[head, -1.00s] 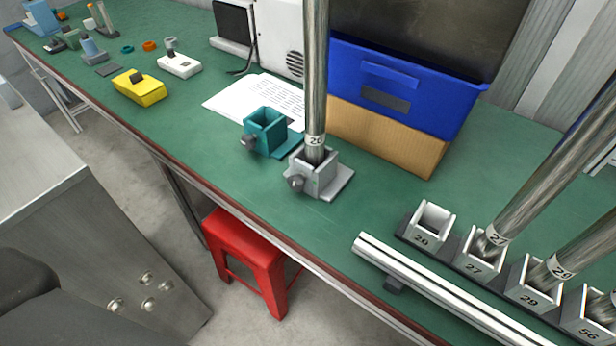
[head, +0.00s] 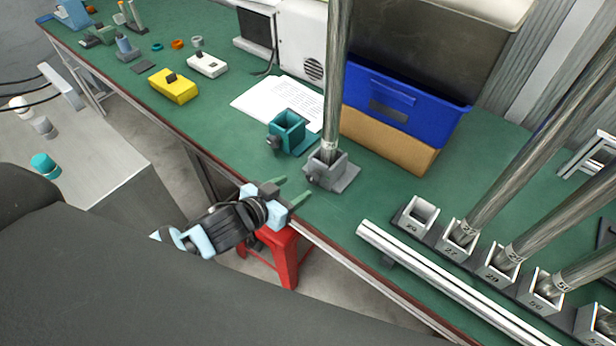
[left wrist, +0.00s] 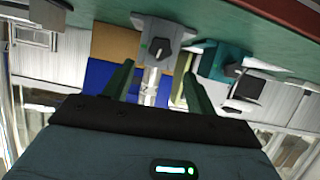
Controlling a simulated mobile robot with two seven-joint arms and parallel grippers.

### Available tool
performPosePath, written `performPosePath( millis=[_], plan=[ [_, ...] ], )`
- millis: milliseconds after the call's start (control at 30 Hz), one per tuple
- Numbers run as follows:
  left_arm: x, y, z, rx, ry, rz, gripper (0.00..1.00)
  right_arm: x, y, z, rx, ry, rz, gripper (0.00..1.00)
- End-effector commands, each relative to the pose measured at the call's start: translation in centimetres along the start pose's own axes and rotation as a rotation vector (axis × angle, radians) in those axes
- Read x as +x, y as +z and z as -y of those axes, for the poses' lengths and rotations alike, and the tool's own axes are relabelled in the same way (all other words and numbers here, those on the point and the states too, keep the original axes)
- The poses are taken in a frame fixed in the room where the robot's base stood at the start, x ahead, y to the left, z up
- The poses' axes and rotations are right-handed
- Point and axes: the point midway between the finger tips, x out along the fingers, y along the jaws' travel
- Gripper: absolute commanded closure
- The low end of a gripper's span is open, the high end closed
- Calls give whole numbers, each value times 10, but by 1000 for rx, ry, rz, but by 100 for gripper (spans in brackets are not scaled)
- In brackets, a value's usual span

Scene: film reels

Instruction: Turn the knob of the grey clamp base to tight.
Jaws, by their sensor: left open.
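The grey clamp base (head: 345,182) stands on the green bench with a tall metal pole (head: 333,100) upright in it. Its dark knob (head: 311,174) is on the side facing the bench's front edge. My left gripper (head: 299,187) is open and empty at that edge, pointing at the base, with its fingertips a short way from the knob. In the left wrist view the grey base (left wrist: 145,22) appears upside down. Its knob (left wrist: 158,47) shows ahead of and roughly between the two green fingers (left wrist: 157,72), with a gap left. My right gripper is not in view.
A teal clamp base (head: 291,130) stands close to the left of the grey one. A blue bin (head: 400,100) on a cardboard box is behind. A metal rail (head: 430,275) and numbered holders with poles lie to the right. A red stool (head: 283,262) is below the edge.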

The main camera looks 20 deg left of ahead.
Motion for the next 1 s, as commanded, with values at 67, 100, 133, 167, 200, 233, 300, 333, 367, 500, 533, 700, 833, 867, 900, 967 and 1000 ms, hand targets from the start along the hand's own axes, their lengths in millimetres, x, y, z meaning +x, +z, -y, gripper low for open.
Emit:
performPosePath(
  millis=[67,100,133,167,200,233,300,333,367,500,533,700,833,867,900,967,1000],
  plan=[
    [1,3,0,-1,0,3,43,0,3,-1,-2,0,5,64],
    [2,3,0,-1,0,4,43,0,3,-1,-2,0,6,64],
    [3,3,0,-1,0,4,43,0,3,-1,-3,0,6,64],
    [5,3,0,-2,0,3,43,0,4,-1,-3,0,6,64],
    [8,3,0,-2,0,3,43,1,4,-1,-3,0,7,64],
    [11,3,0,-2,0,2,43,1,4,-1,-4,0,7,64],
    [20,3,0,-1,1,2,43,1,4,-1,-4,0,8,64],
    [25,2,0,-1,0,2,43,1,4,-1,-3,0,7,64],
    [30,2,0,-1,0,2,43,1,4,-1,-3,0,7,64],
    [51,3,0,-1,0,3,43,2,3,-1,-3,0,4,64],
    [55,3,0,-1,0,2,43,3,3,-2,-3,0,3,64],
    [72,3,-1,-1,0,3,43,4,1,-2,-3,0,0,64],
    [77,3,-1,-1,0,3,43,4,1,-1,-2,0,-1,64],
    [78,3,-1,-1,1,2,43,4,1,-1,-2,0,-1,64],
    [78,3,-1,-1,1,2,43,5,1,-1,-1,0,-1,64],
    [78,3,-1,-1,1,2,43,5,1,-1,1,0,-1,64],
    [78,3,-1,-1,1,2,43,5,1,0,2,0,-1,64]
  ],
)
